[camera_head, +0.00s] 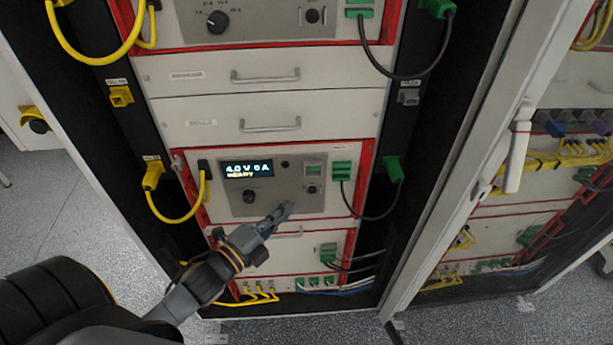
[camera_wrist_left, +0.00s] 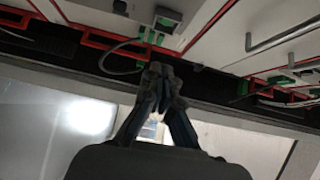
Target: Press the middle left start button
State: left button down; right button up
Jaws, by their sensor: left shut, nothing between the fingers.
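The cycler panel (camera_head: 285,200) in the head view has a lit display (camera_head: 247,170) reading 4.0 V 0 A with a smaller line under it. A dark knob (camera_head: 249,196) is below the display. On the panel's right are a small greenish square (camera_head: 313,169) and a dark round button (camera_head: 312,189) below it. Which of these is the start button I cannot read. My left gripper (camera_head: 287,208) is shut and empty, in front of the panel's lower part, below and left of the round button. Its shut fingertips also show in the left wrist view (camera_wrist_left: 159,70). Contact cannot be judged.
Yellow cables (camera_head: 180,219) loop at the panel's left, black cables (camera_head: 365,217) at its right. Drawers with handles (camera_head: 270,125) are above. An open cabinet door (camera_head: 480,170) stands to the right. Grey floor (camera_head: 70,215) lies to the left.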

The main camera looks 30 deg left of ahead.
pick_arm(q)
jog(key=p, duration=0.2)
send_near(313, 168)
jog(key=w+d, duration=0.2)
jog(key=d, duration=0.2)
jog(key=w, duration=0.1)
jog(key=w+a, duration=0.1)
jog(key=w, duration=0.1)
jog(key=shift+w+f+p, duration=0.1)
jog(key=shift+w+p, duration=0.15)
jog(key=shift+p, duration=0.15)
jog(key=shift+w+a+f, duration=0.1)
jog(key=shift+w+a, duration=0.3)
